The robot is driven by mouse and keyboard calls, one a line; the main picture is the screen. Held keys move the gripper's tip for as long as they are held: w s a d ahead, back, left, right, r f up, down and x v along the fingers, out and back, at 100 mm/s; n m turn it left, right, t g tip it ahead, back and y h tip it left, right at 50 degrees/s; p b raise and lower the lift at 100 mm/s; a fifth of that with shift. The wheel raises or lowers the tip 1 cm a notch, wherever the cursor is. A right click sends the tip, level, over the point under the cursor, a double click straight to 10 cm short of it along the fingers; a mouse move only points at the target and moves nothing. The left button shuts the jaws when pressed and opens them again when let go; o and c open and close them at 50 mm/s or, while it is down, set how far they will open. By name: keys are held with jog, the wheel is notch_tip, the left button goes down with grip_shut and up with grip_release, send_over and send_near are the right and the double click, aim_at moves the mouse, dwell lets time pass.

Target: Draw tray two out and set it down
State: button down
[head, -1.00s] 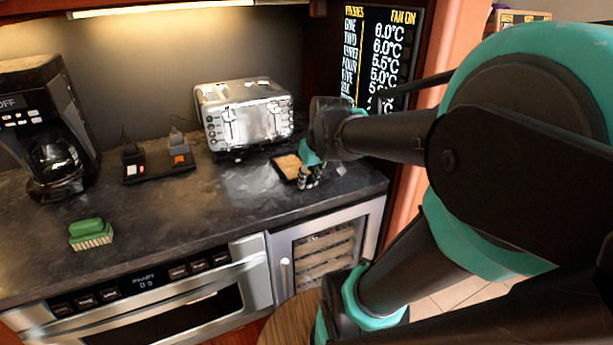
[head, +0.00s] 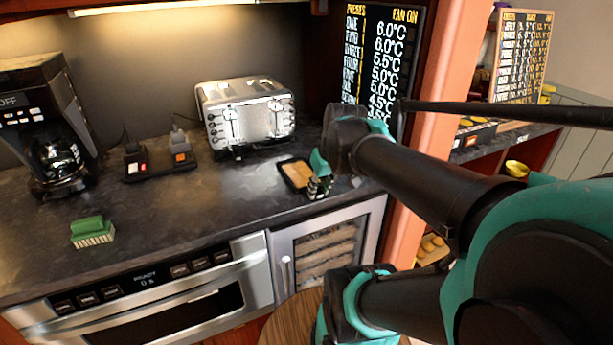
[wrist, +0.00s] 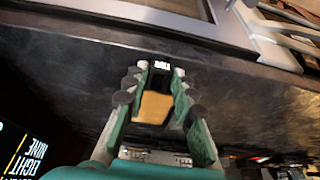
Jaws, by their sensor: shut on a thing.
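Tray two (head: 288,185) is a small dark tray with a tan content, in the head view over the right part of the dark counter. In the wrist view the tray (wrist: 160,80) sits between my fingers, with a white label that seems to read TWO, upside down. My gripper (head: 318,187) is shut on the tray's right end, and it also shows in the wrist view (wrist: 159,71). The tray looks level and at or just above the counter; I cannot tell if it touches. Part of its near end is hidden by my fingers.
A silver toaster (head: 246,115) stands behind and left of the tray. A glass-door cabinet (head: 325,245) with several shelves is below, its door apparently shut. A green brush (head: 92,232), power sockets (head: 160,164) and a coffee maker (head: 45,130) stand left. The counter's middle is clear.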

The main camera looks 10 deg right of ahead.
aim_at(180, 237)
jog(key=shift+s+a, duration=1.2)
jog(key=shift+a, duration=4.75)
jog(key=shift+s+a, duration=1.15)
jog(key=shift+a, duration=4.85)
jog(key=shift+s+a, duration=1.2)
jog(key=shift+a, duration=4.75)
jog(key=c, duration=1.2)
grip_release()
